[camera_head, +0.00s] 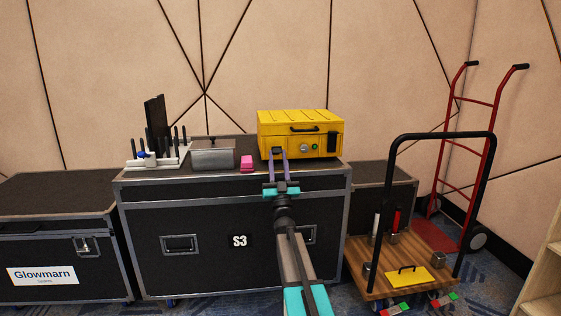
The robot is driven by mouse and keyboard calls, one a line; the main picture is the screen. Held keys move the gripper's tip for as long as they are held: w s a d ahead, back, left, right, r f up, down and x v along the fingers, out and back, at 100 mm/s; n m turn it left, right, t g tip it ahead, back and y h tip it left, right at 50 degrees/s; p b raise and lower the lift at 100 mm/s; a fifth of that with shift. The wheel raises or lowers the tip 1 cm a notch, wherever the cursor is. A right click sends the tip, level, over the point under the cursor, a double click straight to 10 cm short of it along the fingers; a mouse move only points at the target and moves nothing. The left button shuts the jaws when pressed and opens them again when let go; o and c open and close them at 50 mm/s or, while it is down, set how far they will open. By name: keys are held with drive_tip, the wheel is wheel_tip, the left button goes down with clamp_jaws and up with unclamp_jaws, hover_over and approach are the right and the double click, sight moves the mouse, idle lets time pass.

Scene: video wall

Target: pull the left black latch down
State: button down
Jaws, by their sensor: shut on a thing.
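A yellow box (300,121) stands on the large black case, its front facing me, with a black handle, a dial and a green button. Its left black latch (277,151) is low at the front left, between my gripper's fingertips and partly hidden by them. My gripper (278,155), with purple fingers, is shut on this latch. The right black latch (331,144) sits at the front right, apart from my gripper.
A pink block (247,163), a grey metal box (212,155) and a white rack (158,158) with several dark upright pieces stand left of the yellow box on the black case (205,220). A wooden cart (405,255) and a red hand truck (468,150) stand at right.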

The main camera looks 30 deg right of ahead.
drive_tip(key=shift+d+f+b, duration=0.1)
drive_tip(key=shift+f+b, duration=0.25)
drive_tip(key=shift+f, duration=0.55)
drive_tip(key=c, duration=1.7)
unclamp_jaws()
drive_tip(key=shift+f, duration=0.1)
drive_tip(key=o, duration=0.3)
drive_tip(key=shift+w+f, duration=0.15)
drive_tip(key=shift+o, duration=0.3)
drive_tip(key=shift+r, duration=0.2)
drive_tip(key=shift+s, duration=0.2)
